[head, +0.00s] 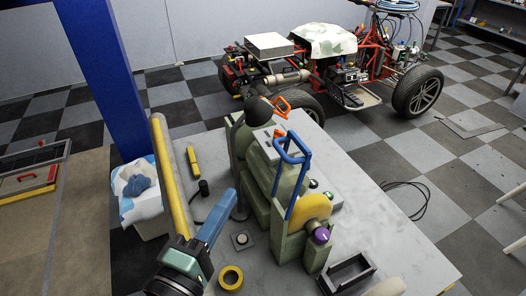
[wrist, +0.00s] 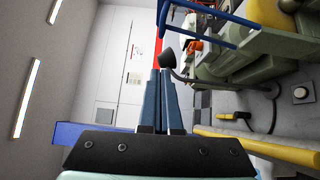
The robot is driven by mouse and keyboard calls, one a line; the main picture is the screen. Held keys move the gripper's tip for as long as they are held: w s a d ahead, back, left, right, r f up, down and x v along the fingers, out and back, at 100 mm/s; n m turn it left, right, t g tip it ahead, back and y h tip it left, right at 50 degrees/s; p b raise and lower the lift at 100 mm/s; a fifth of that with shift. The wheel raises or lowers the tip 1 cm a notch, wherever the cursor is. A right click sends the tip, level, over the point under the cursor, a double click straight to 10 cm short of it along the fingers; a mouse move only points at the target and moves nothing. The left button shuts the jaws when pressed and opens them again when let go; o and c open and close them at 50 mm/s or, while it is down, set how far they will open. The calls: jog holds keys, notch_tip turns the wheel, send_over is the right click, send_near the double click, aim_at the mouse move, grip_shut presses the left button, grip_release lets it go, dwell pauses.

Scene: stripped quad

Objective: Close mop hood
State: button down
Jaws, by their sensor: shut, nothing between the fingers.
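A pale green machine (head: 255,190) stands on the grey workbench, with a blue U-shaped bar (head: 289,160) raised over its top. It has an orange clip, a yellow disc (head: 310,208) and a purple knob (head: 321,236). I cannot tell for sure which part is the mop hood. My gripper (head: 231,195) is left of the machine, above the bench, with its blue fingers together and empty. In the wrist view the closed fingers (wrist: 160,72) point past the machine (wrist: 235,62), whose blue bar (wrist: 215,20) shows at the top. They look apart from it.
A black lamp (head: 258,109) bends over the machine's far left side. A yellow bar (head: 168,175) lies left of my gripper. A yellow tape roll (head: 231,279), a button box (head: 242,240) and a black frame (head: 347,273) lie on the bench. A blue post (head: 103,70) stands left.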

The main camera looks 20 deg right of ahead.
jog(key=w+d+p, duration=0.4)
jog(key=w+d, duration=0.2)
jog(key=d, duration=0.3)
jog(key=shift+d, duration=0.25)
jog(key=shift+r, duration=0.1)
